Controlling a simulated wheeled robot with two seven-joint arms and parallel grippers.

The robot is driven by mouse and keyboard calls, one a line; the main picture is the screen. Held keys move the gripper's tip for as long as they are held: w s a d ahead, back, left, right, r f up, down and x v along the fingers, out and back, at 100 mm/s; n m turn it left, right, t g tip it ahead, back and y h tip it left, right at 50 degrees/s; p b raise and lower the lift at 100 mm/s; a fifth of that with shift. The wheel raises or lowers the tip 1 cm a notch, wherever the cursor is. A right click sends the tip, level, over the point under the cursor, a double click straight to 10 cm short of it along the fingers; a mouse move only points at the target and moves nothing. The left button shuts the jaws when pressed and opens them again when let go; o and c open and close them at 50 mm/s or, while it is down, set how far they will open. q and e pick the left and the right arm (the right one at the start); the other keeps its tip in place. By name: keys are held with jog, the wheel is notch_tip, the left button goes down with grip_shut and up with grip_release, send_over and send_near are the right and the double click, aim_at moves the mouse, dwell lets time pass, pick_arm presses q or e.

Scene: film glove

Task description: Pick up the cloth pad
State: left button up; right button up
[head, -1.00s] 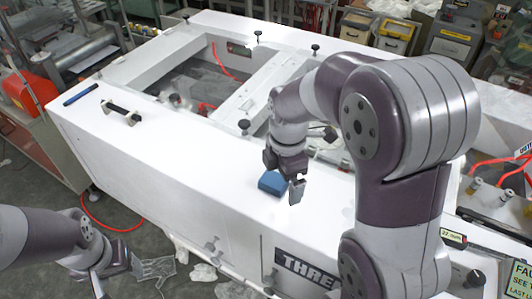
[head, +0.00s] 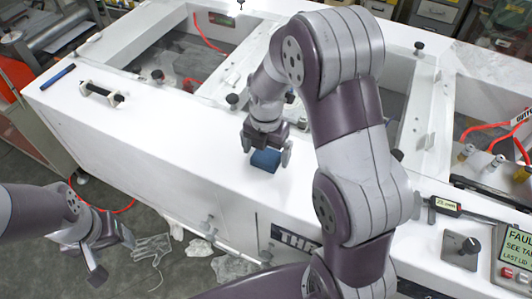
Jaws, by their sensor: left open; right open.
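The cloth pad (head: 265,160) is a small dark blue block on the white top of the machine, near its front edge. My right gripper (head: 266,150) is open and points down over the pad, with one finger on each side of it. I cannot tell whether the fingers touch the pad. My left gripper (head: 112,258) is open and empty, low at the left, in front of the machine and away from the pad.
The white machine frame (head: 160,135) has open bays behind the pad. A black handle (head: 101,93) and a blue pen (head: 57,77) are at its left. A caliper (head: 446,206) and a control panel (head: 515,250) are at the right. Gloves (head: 152,246) lie on the floor.

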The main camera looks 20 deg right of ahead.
aim_at(268, 154)
jog(key=shift+s+f, duration=0.1)
jog(key=shift+s, duration=0.1)
jog(key=shift+w, duration=0.1)
jog(key=c, duration=1.1)
jog(key=shift+o, duration=0.2)
jog(key=shift+w+r+b, duration=0.1)
jog(key=shift+r+b, duration=0.45)
jog(key=r, duration=0.1)
jog(key=r+b, duration=0.1)
jog(key=shift+d+r+b, duration=0.2)
jog(key=shift+r+b, duration=0.1)
jog(key=shift+r, duration=0.1)
jog(key=d+r, duration=0.1)
jog(key=d+r+b, duration=0.1)
jog(key=d, duration=0.1)
jog(key=shift+s+d+r, duration=0.15)
jog(key=shift+s+d, duration=0.15)
jog(key=shift+s, duration=0.1)
jog(key=s+d+r+p, duration=0.1)
jog(key=d+r+p, duration=0.3)
jog(key=d, duration=0.3)
jog(key=shift+s+d+r, duration=0.15)
jog(key=shift+d+r, duration=0.1)
jog(key=shift+r, duration=0.15)
